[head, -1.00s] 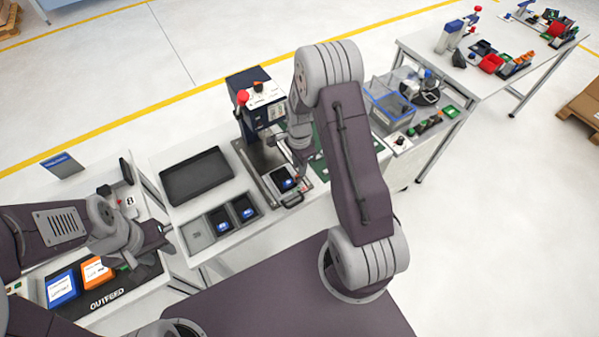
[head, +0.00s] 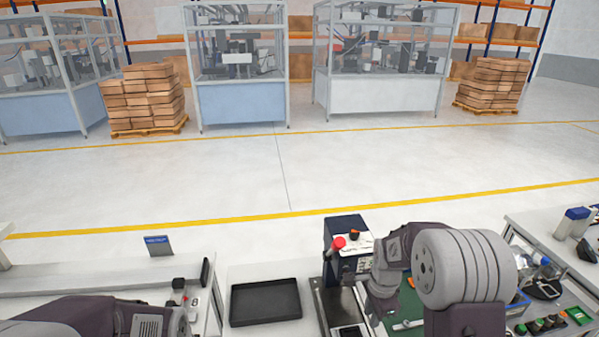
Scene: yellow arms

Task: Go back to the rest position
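My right arm rises from the bottom right and bends down. Its gripper (head: 378,312) hangs beside the press station, over the edge of a green mat (head: 408,300). It is small and partly covered by my own arm, so I cannot tell whether its fingers are open or shut. My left arm (head: 85,318) lies along the bottom left. Its gripper is below the picture edge.
A press machine (head: 345,248) with a red knob stands behind my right gripper. An empty black tray (head: 265,302) lies on the white table left of it. Right is a bench with green parts (head: 578,315). Beyond are open floor, machine cages (head: 240,100) and pallets of boxes (head: 145,95).

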